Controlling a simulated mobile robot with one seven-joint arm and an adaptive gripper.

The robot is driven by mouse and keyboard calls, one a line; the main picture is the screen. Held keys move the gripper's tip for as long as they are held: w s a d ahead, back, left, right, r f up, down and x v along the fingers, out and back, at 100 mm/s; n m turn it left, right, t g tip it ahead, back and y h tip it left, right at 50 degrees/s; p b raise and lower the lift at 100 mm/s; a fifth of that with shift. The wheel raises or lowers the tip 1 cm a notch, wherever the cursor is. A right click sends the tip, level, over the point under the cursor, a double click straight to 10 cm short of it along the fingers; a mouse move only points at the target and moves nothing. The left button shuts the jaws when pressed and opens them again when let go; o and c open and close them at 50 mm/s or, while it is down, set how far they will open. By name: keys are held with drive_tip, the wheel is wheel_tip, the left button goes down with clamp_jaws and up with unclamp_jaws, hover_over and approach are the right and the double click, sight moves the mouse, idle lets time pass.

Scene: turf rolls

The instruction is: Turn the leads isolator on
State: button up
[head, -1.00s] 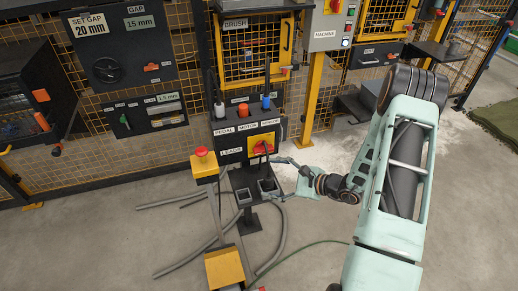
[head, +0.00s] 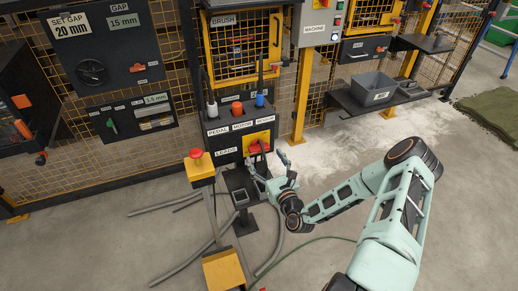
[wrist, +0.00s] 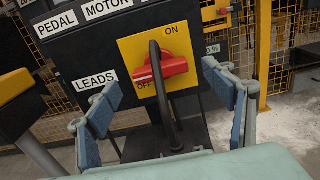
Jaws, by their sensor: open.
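The leads isolator is a red rotary handle (wrist: 176,67) on a yellow plate (wrist: 187,40), beside the LEADS label. ON is printed at the upper right of the plate and OFF at the lower left. The handle lies nearly level across the plate. A black curved cable or bar (wrist: 166,110) passes in front of it and hides part of it. In the head view the yellow plate (head: 259,135) is on the dark control box. My gripper (wrist: 163,95) is open, its fingers spread left and right in front of the isolator, apart from the handle. It also shows in the head view (head: 267,165).
A yellow post with a red button (head: 196,154) stands left of the isolator. A dark tray stand (head: 235,180) is below it. Grey hoses (head: 180,205) lie on the floor. Open floor (head: 330,160) is at the right.

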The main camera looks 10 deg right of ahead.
sight(261, 150)
drive_tip(key=w, duration=0.2)
drive_tip(key=w+a, duration=0.1)
drive_tip(key=w, duration=0.2)
drive_tip(key=shift+w+a, duration=0.1)
drive_tip(key=shift+w, duration=0.2)
drive_tip(key=shift+c, duration=0.6)
drive_tip(key=c, duration=1)
